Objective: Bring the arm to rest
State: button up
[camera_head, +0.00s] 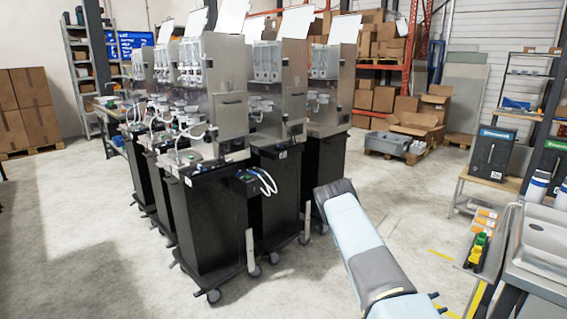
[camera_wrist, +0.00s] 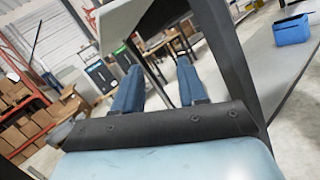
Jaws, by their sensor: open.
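My arm (camera_head: 362,246) crosses the lower middle of the head view, pale blue with dark joints. It slopes down to the right, over the floor right of the machines. My gripper (camera_head: 438,303) is at the bottom edge there, small and partly cut off. In the wrist view, the two blue fingers of my gripper (camera_wrist: 159,66) stand apart with nothing between them. A dark slanted post and the underside of a grey top show close by the fingers in that view.
A row of dispensers (camera_head: 208,110) on black wheeled cabinets stands left of my arm. A sink bench (camera_head: 540,250) and a small tray of coloured items (camera_head: 477,250) are at the right. A blue box (camera_wrist: 292,30) is in the wrist view. Floor between arm and back boxes is clear.

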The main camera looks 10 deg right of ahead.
jog(key=s+a+r+m+g+y, duration=0.1)
jog(key=a+r+m+g+y, duration=0.4)
jog(key=r, duration=0.8)
jog(key=s+a+r+m+g+y, duration=0.1)
jog(key=a+r+m+g+y, duration=0.2)
jog(key=a+r+m+y, duration=0.75)
jog(key=s+a+r+t+y, duration=0.1)
jog(key=s+a+r+t, duration=0.3)
jog(key=a+r, duration=0.2)
jog(key=s+a+r+n+t+y, duration=0.1)
jog(key=s+a+r+t, duration=0.3)
jog(key=r, duration=0.7)
jog(key=s+a+r+t+y, duration=0.3)
jog(key=s+a+r+t, duration=0.2)
jog(key=a+r, duration=0.3)
jog(key=shift+s+r+n, duration=0.3)
jog(key=shift+s+n, duration=0.05)
jog(key=shift+s, duration=0.1)
